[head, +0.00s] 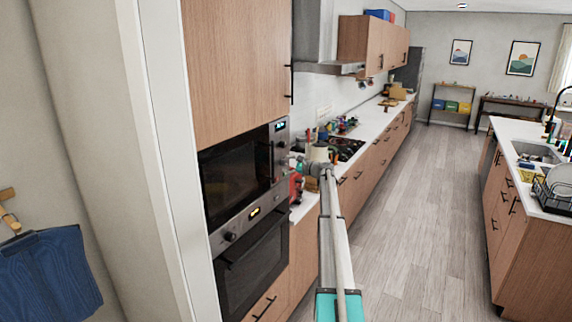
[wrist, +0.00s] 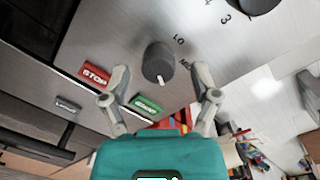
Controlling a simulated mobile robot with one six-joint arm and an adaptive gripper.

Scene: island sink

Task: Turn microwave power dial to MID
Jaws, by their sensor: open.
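The microwave (head: 236,172) is built into the tall wooden cabinet in the head view. In the wrist view, a dark round dial (wrist: 157,60) stands out from its metal panel. A white pointer mark on the dial faces the bottom of the picture. Small print beside the dial's right side is tilted; part looks like "LO", and the rest is partly hidden by a finger. My gripper (wrist: 159,74) is open, with one finger on each side of the dial and gaps visible between. In the head view, my gripper (head: 303,164) is at the panel's right edge.
A red STOP button (wrist: 95,73), a green button (wrist: 147,105) and a grey button (wrist: 67,105) sit near the dial. Another numbered dial (wrist: 258,4) is at the top. An oven (head: 252,262) is below the microwave. The floor (head: 420,200) is clear.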

